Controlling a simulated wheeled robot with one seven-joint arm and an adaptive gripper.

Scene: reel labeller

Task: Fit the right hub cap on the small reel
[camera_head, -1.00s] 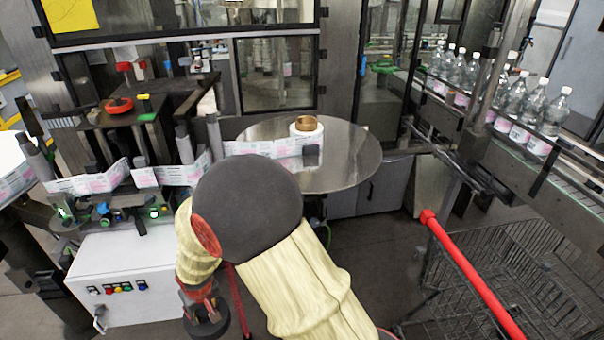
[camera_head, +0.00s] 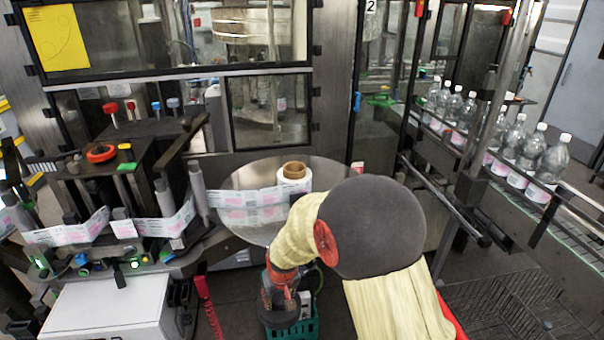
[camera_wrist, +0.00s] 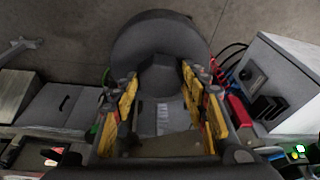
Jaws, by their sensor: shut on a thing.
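The small reel (camera_head: 294,188), white with a brown core (camera_head: 294,170), stands on the round steel table (camera_head: 322,172); a printed label strip runs left from it. The core's top looks uncovered. My gripper (camera_wrist: 163,100) is shut on a dark grey round cap (camera_wrist: 145,35), holding it by its angular knob between yellow-sided fingers. The cap's far face is hidden. In the head view my gripper hangs low in front of the table, its fingertips hidden behind my wrist.
A white control box (camera_head: 105,305) stands at front left, below label rollers (camera_head: 197,185). A bottle conveyor (camera_head: 500,190) runs along the right. A green basket (camera_head: 312,330) shows beneath my arm, and a wire cart (camera_head: 510,300) is at lower right. Glazed machine doors stand behind the table.

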